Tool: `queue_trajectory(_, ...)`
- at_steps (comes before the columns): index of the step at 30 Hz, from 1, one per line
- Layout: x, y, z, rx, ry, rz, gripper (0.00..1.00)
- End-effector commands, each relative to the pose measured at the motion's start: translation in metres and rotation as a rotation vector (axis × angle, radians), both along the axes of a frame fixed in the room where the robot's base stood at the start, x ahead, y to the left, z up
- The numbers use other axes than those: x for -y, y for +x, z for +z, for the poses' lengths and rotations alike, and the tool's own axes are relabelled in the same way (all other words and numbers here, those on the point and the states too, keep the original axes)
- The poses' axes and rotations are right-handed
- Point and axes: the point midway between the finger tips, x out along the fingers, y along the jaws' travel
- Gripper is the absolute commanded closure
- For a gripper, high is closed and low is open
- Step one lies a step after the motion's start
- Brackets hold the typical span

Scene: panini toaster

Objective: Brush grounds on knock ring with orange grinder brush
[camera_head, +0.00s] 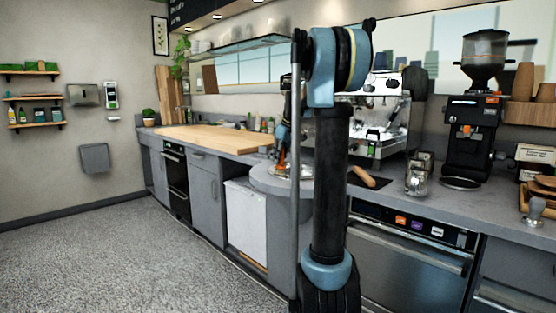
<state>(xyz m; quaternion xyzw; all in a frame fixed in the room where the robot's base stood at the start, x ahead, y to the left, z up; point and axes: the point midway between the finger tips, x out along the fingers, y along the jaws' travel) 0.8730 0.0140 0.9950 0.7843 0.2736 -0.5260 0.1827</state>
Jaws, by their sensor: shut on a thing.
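My gripper (282,149) shows small at the middle of the head view, left of my own upright arm link, pointing down over the rounded counter end. It is shut on the orange grinder brush (281,160), whose orange part shows just below the fingers. The knock ring (293,171) appears as a round, light-rimmed shape on the counter beneath the brush, partly hidden by my arm. The brush tip is at or just above it; I cannot tell whether they touch. Grounds are too small to make out.
The espresso machine (381,120) stands behind my arm. A wooden board (210,137) covers the counter at left. The floor at left is clear.

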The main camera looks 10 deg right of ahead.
Motion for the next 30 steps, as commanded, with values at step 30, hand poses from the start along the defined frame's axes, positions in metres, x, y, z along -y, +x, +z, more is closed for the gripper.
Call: queue_trajectory(30,0.0001,0.0002,-0.0067,0.000,0.000,0.000,1.00)
